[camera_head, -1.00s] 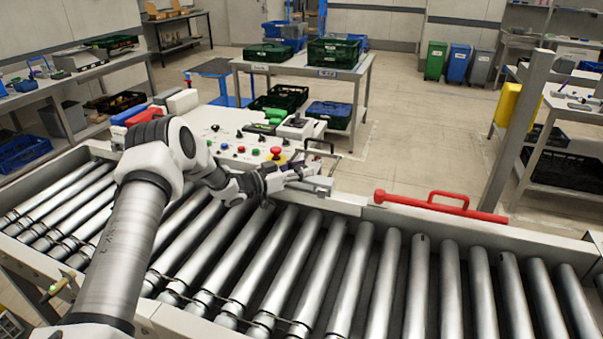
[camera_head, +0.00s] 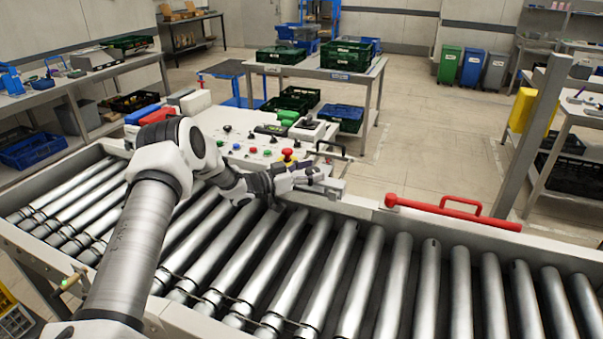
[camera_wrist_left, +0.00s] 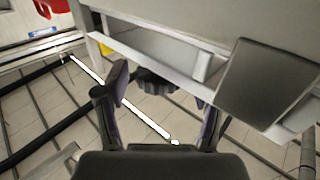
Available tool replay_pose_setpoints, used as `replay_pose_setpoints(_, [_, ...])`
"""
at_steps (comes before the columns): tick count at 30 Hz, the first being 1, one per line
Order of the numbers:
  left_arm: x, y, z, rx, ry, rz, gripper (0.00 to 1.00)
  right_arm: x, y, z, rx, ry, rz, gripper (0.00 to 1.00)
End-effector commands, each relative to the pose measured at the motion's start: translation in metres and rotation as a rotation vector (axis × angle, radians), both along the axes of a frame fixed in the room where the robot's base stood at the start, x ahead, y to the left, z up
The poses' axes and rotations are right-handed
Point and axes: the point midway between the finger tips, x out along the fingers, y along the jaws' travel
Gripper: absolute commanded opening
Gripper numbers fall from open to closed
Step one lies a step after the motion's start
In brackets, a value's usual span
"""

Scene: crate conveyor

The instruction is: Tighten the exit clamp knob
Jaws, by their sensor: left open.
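A dark, ridged knob (camera_wrist_left: 157,82) shows in the left wrist view, under the edge of a grey metal housing (camera_wrist_left: 195,30). I take it for the clamp knob; its upper part is hidden by the housing. My left gripper (camera_wrist_left: 163,98) is open, one finger on each side of the knob's line, with a visible gap between them and the knob just beyond. In the head view my left gripper (camera_head: 318,177) is at the far rail, beside a small grey bracket (camera_head: 331,187). The knob cannot be made out there. My right gripper is not in view.
The roller conveyor (camera_head: 345,270) runs below my left arm, with no crate on the visible rollers. A control panel (camera_head: 235,150) with coloured buttons and a red emergency stop (camera_head: 287,155) stands close behind the gripper. A red bar with a handle (camera_head: 450,212) lies along the far rail to the right.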

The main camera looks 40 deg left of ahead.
Motion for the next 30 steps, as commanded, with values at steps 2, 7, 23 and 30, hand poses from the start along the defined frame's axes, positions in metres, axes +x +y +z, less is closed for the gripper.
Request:
replay_pose_setpoints(2, [-0.01,0.007,0.0,-0.003,0.001,0.003,0.68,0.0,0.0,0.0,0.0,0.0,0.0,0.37])
replay_pose_setpoints(7, [-0.047,0.027,0.001,-0.006,-0.003,0.006,0.68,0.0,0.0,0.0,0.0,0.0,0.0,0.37])
replay_pose_setpoints(23, [-0.101,0.055,0.0,0.0,-0.002,0.0,0.68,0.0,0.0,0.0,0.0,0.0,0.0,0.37])
replay_pose_setpoints(30, [-0.085,0.046,0.03,-0.001,-0.011,-0.009,0.68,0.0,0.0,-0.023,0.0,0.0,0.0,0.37])
